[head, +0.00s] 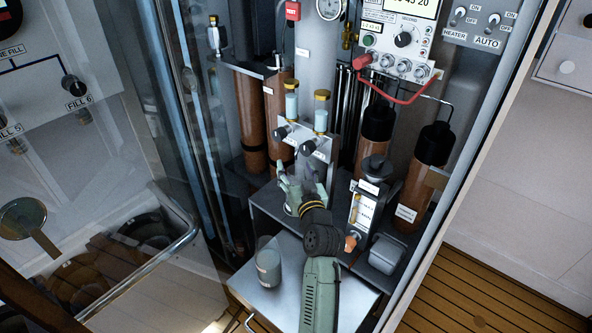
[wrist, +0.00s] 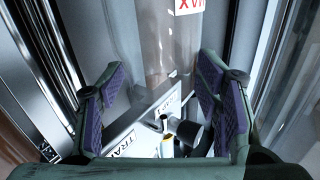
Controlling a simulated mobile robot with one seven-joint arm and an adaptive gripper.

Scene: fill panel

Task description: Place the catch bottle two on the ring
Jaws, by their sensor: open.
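A clear jar with a grey lower part and a pale label (head: 268,262) stands upright on the pale low shelf in the head view; it looks like a catch bottle, but I cannot read its number. My gripper (head: 299,186) is beyond it and higher, below the panel with two black knobs. In the wrist view my gripper (wrist: 165,95) has its purple-padded fingers wide apart, with nothing clearly held between them. A white TRAP label (wrist: 125,147) and a black knob (wrist: 190,131) show beyond the fingers. I cannot make out the ring; my gripper and arm cover part of that area.
The low shelf (head: 278,299) has bare room around the jar. A small gauge block (head: 362,210) and a grey lidded box (head: 386,254) stand right of my arm. Brown cylinders (head: 412,190) stand behind. A glass door (head: 180,190) is at left.

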